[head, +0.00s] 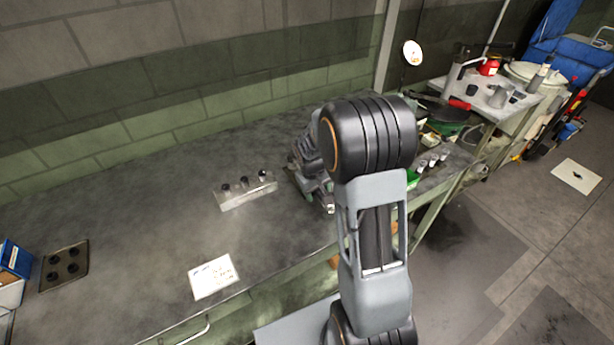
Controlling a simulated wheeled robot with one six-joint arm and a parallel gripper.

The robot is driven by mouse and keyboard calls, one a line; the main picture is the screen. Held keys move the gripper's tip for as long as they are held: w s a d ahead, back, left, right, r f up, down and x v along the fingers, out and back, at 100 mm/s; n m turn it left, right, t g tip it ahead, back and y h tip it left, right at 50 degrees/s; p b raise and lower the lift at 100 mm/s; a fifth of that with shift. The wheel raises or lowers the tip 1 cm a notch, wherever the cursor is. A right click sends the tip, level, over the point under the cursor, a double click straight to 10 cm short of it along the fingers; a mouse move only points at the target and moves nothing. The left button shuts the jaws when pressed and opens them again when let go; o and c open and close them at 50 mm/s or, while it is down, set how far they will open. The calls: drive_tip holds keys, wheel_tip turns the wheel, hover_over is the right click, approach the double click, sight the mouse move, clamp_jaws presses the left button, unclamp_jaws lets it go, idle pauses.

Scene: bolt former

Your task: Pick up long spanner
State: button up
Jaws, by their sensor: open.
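I cannot make out a long spanner anywhere in the head view. My arm stands upright in front of the bench, and its large black elbow joint covers part of the bench's right side. My gripper does not show clearly; the far part of the arm is hidden behind the elbow. A dark grey, vise-like shape (309,172) sits on the bench just left of the elbow, partly covered by it.
The grey workbench (130,215) runs along a block wall and has wide bare areas. On it are a pale holder (246,194) with several dark-topped pieces, a written sheet (213,277), a dark plate (64,266) with holes and a blue box (13,259). A cluttered side table (478,100) stands at right.

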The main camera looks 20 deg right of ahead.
clamp_jaws()
idle(0.5)
